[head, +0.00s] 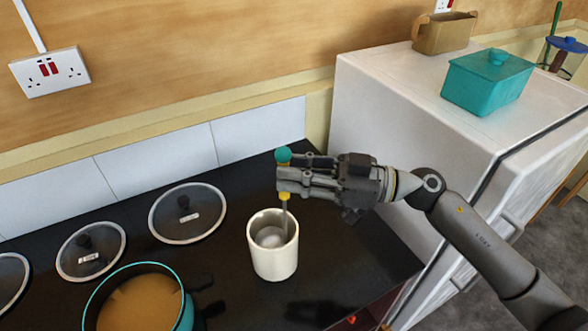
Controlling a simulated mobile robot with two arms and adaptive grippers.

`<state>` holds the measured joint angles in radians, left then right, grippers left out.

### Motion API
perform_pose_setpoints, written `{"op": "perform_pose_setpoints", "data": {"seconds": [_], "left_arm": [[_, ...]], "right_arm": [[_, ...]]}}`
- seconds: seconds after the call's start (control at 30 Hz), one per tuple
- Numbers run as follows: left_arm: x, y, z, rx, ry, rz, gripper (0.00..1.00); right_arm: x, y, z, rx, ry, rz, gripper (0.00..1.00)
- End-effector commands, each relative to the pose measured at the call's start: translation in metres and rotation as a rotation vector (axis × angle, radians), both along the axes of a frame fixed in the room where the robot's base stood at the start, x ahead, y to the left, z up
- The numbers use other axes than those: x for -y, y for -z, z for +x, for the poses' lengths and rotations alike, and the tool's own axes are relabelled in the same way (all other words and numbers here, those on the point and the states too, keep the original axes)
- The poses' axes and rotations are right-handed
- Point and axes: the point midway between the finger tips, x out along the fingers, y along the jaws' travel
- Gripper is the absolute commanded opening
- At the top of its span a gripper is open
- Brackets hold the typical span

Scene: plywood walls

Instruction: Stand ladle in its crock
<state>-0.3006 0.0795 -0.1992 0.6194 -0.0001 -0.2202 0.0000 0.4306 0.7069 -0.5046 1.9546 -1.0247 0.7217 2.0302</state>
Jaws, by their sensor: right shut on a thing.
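The ladle (285,197) has a teal knob at its top end, a yellow part lower on its handle and a thin metal shaft. It is roughly upright, its lower end inside the white crock (274,262). A grey rounded shape, seemingly the ladle's bowl, shows inside the crock's mouth. The crock stands upright on the black worktop. My right gripper (282,179) comes in from the right and is shut on the ladle's handle just below the teal knob, above the crock's rim. Whether the bowl touches the crock's floor cannot be told. My left gripper is out of view.
A teal-rimmed pot (140,302) with brown contents stands at the front left. Several glass lids, one here (187,213), lie along the back. A white fridge (400,130) stands right, bearing a teal lidded box (487,84) and a brown container (444,34).

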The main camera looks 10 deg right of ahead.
Motion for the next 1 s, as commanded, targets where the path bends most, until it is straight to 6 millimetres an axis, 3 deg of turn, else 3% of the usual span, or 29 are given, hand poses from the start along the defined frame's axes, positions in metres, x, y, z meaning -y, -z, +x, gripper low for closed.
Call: {"op": "perform_pose_setpoints", "data": {"seconds": [0.1,0.13,0.3,0.67,0.87,1.0], "left_arm": [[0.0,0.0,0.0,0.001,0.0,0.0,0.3],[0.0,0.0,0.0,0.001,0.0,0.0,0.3],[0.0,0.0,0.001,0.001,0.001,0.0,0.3],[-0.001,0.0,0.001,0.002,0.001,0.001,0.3],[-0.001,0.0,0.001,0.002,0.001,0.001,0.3],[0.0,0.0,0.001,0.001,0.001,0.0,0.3]], "right_arm": [[0.0,0.0,0.0,0.0,0.0,0.001,0.0],[0.0,0.0,0.0,0.0,0.0,0.001,0.2],[0.0,-0.001,0.0,0.0,0.0,0.0,0.42],[0.003,0.001,-0.001,-0.001,0.0,-0.002,0.43],[0.03,0.003,-0.006,-0.002,0.003,-0.005,0.43],[0.06,0.005,-0.013,-0.005,0.003,-0.005,0.43]]}}
